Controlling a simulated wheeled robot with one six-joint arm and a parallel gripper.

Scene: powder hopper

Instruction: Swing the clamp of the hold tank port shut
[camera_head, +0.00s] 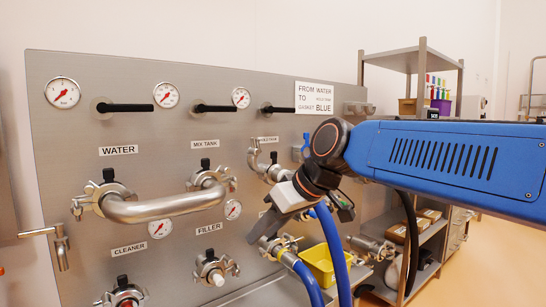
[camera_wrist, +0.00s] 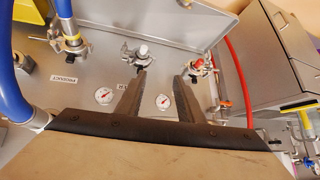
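The hold tank port (camera_head: 268,168) is in the upper row of the steel panel in the head view, under a label (camera_head: 268,139) I can barely read. A curved metal clamp part (camera_head: 254,156) stands up at its left; my wrist hides part of the port, and I cannot tell how far the clamp is open. My gripper (camera_head: 262,229) points down and left, in front of the panel and below this port. In the wrist view my gripper (camera_wrist: 160,76) has its two fingers apart with nothing between them. The hold tank port is not visible there.
A bent pipe (camera_head: 168,204) joins the water and mix tank ports. A blue hose (camera_head: 304,277) leaves the lower port near my gripper. The filler port with a white cap (camera_wrist: 142,50) and a red-capped port (camera_wrist: 198,64) lie beyond my fingers. A yellow bin (camera_head: 322,268) stands at right.

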